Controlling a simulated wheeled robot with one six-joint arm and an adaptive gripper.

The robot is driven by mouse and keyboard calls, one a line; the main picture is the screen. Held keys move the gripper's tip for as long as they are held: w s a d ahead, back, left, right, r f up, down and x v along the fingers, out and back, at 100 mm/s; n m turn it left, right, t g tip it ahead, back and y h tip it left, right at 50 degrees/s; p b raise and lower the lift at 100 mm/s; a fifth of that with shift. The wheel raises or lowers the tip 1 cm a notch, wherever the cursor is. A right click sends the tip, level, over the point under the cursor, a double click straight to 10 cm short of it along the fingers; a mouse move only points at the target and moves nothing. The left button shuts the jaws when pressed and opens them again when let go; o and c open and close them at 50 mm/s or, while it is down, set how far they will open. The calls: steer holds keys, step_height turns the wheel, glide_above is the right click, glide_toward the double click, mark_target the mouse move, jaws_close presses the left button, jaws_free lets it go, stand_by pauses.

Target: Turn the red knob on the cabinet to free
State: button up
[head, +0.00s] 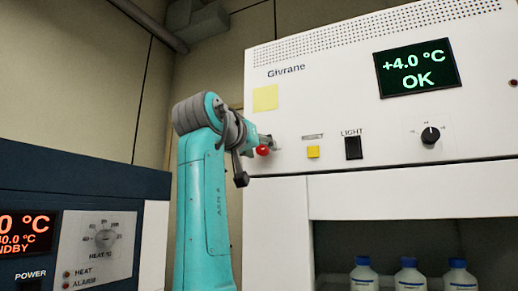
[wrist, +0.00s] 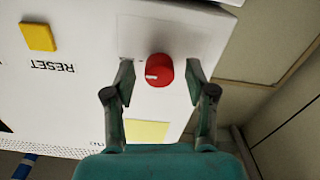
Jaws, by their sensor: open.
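The red knob (wrist: 159,70) sits on the white front panel of the cabinet (head: 330,100). It has a white mark on its left side in the wrist view. In the head view the knob (head: 263,150) shows just beyond the end of my arm. My gripper (wrist: 160,73) is open, with one finger on each side of the knob. A gap shows between each finger and the knob, so the fingers look apart from it. Any lettering around the knob is not readable.
A yellow RESET button (wrist: 38,37) and a black LIGHT switch (head: 353,148) sit right of the knob in the head view. A black dial (head: 430,135) is farther right. A yellow note (head: 265,97) is above the knob. Bottles (head: 408,275) stand in the bay below.

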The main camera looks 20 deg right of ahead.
jaws_close()
steer(key=shift+n, duration=0.5)
steer(key=n, duration=1.2)
steer(key=shift+n, duration=0.4)
steer(key=shift+a+n, duration=0.1)
steer(key=shift+n, duration=1.9)
steer(key=shift+f, duration=0.1)
